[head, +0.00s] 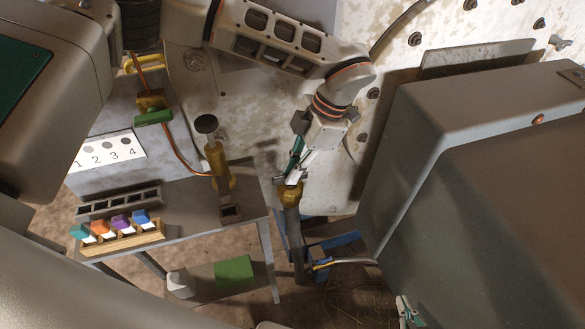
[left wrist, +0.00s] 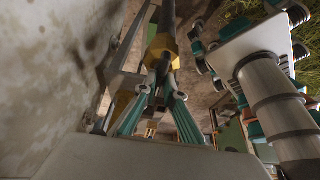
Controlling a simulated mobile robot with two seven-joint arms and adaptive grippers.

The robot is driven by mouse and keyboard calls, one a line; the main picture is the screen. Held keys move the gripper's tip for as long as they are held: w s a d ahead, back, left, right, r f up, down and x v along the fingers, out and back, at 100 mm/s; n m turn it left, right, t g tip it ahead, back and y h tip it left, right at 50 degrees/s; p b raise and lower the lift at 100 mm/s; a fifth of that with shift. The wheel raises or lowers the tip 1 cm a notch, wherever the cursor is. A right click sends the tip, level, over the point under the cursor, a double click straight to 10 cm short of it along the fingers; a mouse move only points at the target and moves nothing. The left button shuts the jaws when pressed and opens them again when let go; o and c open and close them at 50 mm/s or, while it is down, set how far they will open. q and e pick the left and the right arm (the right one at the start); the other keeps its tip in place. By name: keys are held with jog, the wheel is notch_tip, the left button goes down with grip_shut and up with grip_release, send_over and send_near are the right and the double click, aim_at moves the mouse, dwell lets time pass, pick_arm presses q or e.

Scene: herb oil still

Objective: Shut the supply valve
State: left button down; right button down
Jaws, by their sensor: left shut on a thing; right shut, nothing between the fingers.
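A brass valve body (head: 290,194) sits on top of an upright grey pipe, right of the small table. It also shows in the left wrist view (left wrist: 163,47). My left gripper (head: 288,180) reaches down to it from above, with its fingers closed on a small grey part at the brass body, likely the valve's handle (left wrist: 161,80). The fingers hide much of that part, so its angle is unclear. A second brass valve with a green handle (head: 153,117) is at the left; no label tells which is the supply valve. My right gripper (head: 408,312) is shut and empty at the lower right.
A small grey table (head: 190,200) holds a wooden rack (head: 128,239) of coloured-topped bottles and a brass stand (head: 217,165). A numbered plate (head: 108,151) lies behind. A large grey housing (head: 480,170) fills the right. A stained wall (head: 260,110) is close behind.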

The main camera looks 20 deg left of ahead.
pick_arm(q)
jog(key=shift+n, duration=0.3)
pick_arm(e)
jog(key=shift+w+r, duration=0.15)
jog(key=shift+r, duration=0.2)
jog(key=shift+f, duration=0.1)
pick_arm(q)
jog(key=c, duration=2.1)
grip_release()
jog(key=shift+c, duration=0.2)
pick_arm(e)
jog(key=shift+f, duration=0.1)
jog(key=shift+d, duration=0.1)
pick_arm(q)
jog(key=v, duration=1.2)
jog(key=shift+w, duration=0.15)
jog(key=shift+f, duration=0.1)
